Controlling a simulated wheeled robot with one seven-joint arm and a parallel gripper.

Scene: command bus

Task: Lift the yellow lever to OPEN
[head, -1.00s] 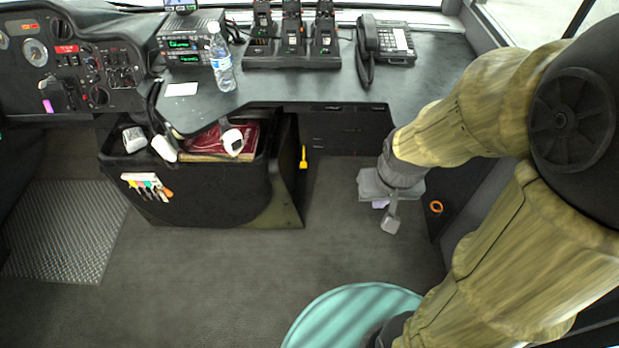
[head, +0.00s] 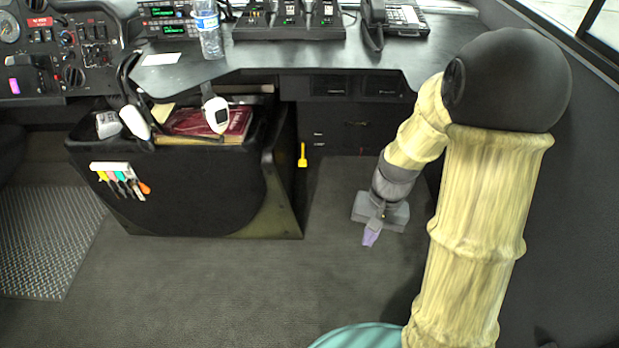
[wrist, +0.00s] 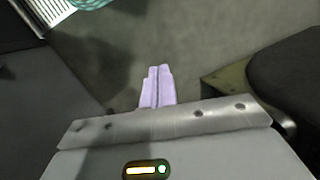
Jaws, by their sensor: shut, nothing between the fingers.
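The yellow lever (head: 302,155) is small and hangs upright, its wider end down, just right of the black bin and under the desk. It is not seen in the wrist view. My gripper (head: 370,238) is to the right of the lever and lower in the head view, apart from it, over the grey floor. Its pale purple fingers point down and are shut with nothing between them. The fingers also show close together in the wrist view (wrist: 158,86). No OPEN marking is readable.
A black bin (head: 190,205) with books, handsets and several coloured tools on its front stands left of the lever. The dark desk (head: 300,55) overhangs the lever, with drawers (head: 345,125) behind. Grey floor (head: 250,285) is clear in front.

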